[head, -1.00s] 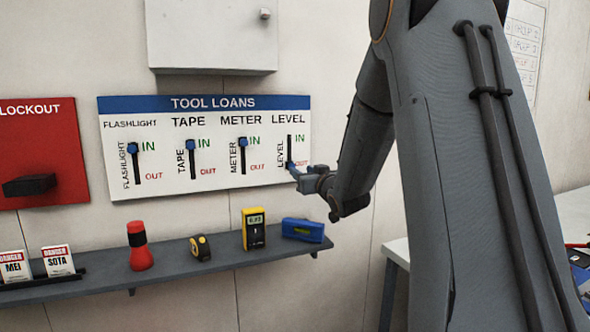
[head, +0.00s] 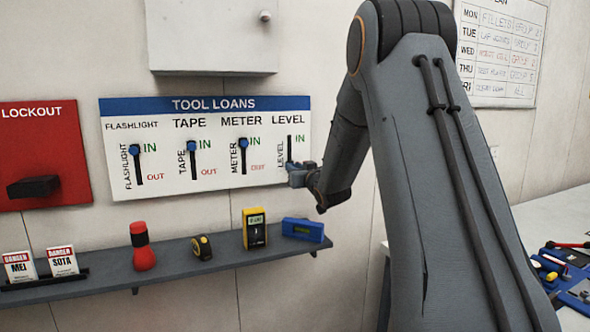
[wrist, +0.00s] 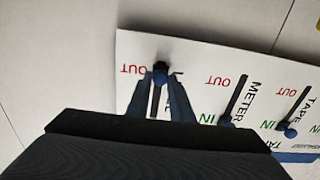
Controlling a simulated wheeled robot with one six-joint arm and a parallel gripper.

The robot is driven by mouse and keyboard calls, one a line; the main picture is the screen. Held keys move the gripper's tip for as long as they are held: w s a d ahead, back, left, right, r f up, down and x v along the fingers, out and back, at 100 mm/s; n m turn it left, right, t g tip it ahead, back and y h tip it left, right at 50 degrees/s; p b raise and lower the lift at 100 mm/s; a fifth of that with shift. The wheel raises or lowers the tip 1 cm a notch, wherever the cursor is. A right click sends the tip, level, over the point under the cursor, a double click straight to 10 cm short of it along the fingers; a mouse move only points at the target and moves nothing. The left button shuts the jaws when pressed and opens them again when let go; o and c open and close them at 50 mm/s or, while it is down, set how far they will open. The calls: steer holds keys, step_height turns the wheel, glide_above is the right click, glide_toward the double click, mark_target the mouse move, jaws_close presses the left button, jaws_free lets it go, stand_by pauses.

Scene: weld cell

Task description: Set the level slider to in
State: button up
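The level slider (head: 289,147) is the rightmost of the sliders on the white tool loans panel (head: 215,183). Its blue knob (wrist: 160,75) is at the OUT end of its black slot, the lower end in the head view. My gripper (wrist: 160,82) has one finger on each side of this knob, with the tips close against it, and appears shut on it. In the head view my gripper (head: 291,167) is at the lower end of the level slot and hides the knob and the OUT label.
The flashlight (head: 134,149), tape (head: 192,146) and meter (head: 244,143) knobs are at IN. A shelf (head: 190,270) below holds a flashlight, tape measure, yellow meter and blue level (head: 303,230). A red lockout board (head: 45,130) hangs at left, a grey box (head: 210,35) above.

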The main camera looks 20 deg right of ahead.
jaws_close()
steer(key=p, duration=0.3)
glide_toward(289, 137)
steer(key=w, duration=0.4)
steer(key=shift+w, duration=0.2)
steer(key=o, duration=0.7)
jaws_free()
steer(key=shift+s, duration=0.15)
steer(key=shift+s+b, duration=1.35)
steer(key=shift+s, duration=2.45)
